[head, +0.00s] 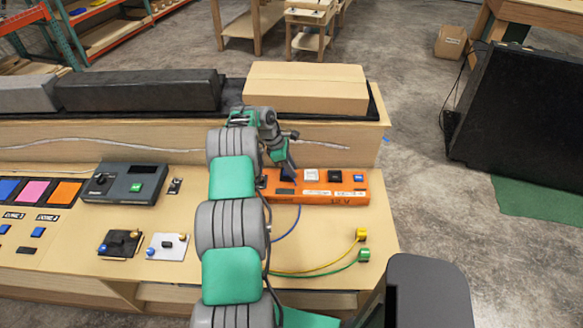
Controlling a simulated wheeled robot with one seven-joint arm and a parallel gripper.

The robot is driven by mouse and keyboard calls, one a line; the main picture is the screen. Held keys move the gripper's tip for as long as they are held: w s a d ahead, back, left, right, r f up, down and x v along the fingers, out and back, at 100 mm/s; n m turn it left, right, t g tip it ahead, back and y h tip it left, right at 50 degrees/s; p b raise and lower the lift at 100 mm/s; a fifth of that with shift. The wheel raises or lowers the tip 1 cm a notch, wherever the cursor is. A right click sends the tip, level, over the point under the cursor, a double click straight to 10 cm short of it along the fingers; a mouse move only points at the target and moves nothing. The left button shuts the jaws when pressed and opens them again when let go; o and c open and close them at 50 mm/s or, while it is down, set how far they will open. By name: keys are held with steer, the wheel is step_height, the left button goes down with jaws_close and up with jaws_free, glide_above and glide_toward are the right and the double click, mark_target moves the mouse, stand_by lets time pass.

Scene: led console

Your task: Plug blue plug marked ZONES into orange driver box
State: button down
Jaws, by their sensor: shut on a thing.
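The orange driver box (345,198), with "12 V" on its front, stands on the wooden console. Its top carries a white, a black and a blue block or socket. My gripper (287,172) is over the left part of the box, pointing down. It is shut on what seems to be the blue plug (289,177), a small dark blue shape at its tips. A blue cable (290,229) runs below it on the console. The ZONES mark cannot be read. Whether the plug touches a socket cannot be told; the gripper and arm hide part of the box's left end.
A yellow plug (361,234) and a green plug (364,255) lie on their cables right of my arm. A dark grey control box (125,183) and two small switch plates stand left. A cardboard box (305,86) sits on the ledge behind.

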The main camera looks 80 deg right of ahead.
steer(key=shift+f, duration=0.1)
stand_by(0.6)
steer(key=c, duration=0.5)
jaws_free()
stand_by(0.3)
steer(key=shift+r+p, duration=0.95)
steer(key=shift+r, duration=2.55)
